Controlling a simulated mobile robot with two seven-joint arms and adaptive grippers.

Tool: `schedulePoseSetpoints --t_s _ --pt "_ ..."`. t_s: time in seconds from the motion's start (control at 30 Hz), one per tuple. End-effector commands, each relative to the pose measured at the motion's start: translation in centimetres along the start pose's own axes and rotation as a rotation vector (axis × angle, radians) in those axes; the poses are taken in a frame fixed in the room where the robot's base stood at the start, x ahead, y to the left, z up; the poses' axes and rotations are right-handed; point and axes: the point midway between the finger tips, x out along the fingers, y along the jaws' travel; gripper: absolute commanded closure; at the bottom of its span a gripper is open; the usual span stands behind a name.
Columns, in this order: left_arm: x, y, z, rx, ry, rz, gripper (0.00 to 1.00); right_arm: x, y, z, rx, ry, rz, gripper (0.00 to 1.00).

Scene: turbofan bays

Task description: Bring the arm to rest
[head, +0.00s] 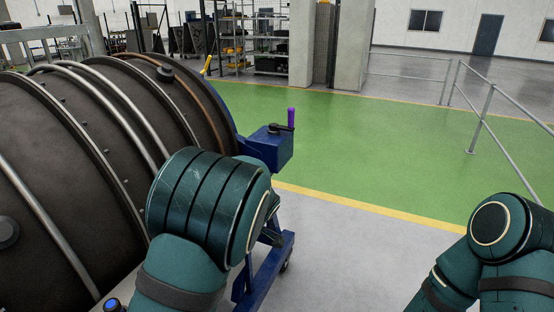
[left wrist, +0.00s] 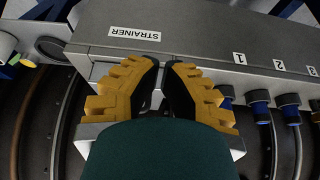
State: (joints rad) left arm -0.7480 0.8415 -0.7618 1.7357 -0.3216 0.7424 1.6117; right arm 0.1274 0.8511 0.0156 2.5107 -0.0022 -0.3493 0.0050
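My left gripper (left wrist: 164,64) shows in the left wrist view. Its two yellow stepped fingers lean together, with only a narrow dark gap at the tips. The dark parts between them hide whether anything is held. The fingertips lie over the front of a grey box (left wrist: 190,38) with an upside-down STRAINER label (left wrist: 134,34). Whether they touch it, I cannot tell. In the head view my left arm reaches over beside the engine and its gripper is hidden. My right arm is at the lower right, its gripper out of frame.
A large dark engine casing (head: 60,150) fills the left of the head view. A blue stand (head: 262,272) with a purple-handled bracket (head: 268,148) is beside it. Blue connectors (left wrist: 259,103) line the numbered box edge. Green floor (head: 370,150) is clear; a railing (head: 484,120) is at right.

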Motion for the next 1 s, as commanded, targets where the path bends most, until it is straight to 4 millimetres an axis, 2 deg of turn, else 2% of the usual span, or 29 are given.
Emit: schedulePoseSetpoints --t_s 0.07,0.17,0.2,0.3,0.4,0.53,0.7,0.83,1.0 --pt "2.2 -1.1 0.9 0.060 -0.046 -0.011 1.00 0.0 0.0 0.0 0.000 0.000 0.000 0.40" --pt "6.2 -3.4 3.5 0.199 -0.150 -0.001 1.00 0.0 0.0 0.0 0.000 0.000 0.000 0.40" --pt "8.0 -4.6 4.9 0.264 -0.202 0.012 1.00 0.0 0.0 0.0 0.000 0.000 0.000 0.40" --pt "11.4 -7.8 8.5 0.428 -0.325 0.076 1.00 0.0 0.0 0.0 0.000 0.000 0.000 0.40" --pt "13.4 -11.0 12.1 0.571 -0.424 0.167 1.00 0.0 0.0 0.0 0.000 0.000 0.000 0.40" --pt "14.2 -14.8 16.1 0.725 -0.504 0.312 1.00 0.0 0.0 0.0 0.000 0.000 0.000 0.40" --pt "13.4 -18.2 19.4 0.872 -0.520 0.484 1.00 0.0 0.0 0.0 0.000 0.000 0.000 0.40" --pt "12.6 -19.6 20.5 0.937 -0.503 0.562 1.00 0.0 0.0 0.0 0.000 0.000 0.000 0.40" --pt "12.2 -20.0 20.8 0.964 -0.489 0.592 1.00 0.0 0.0 0.0 0.000 0.000 0.000 0.40"
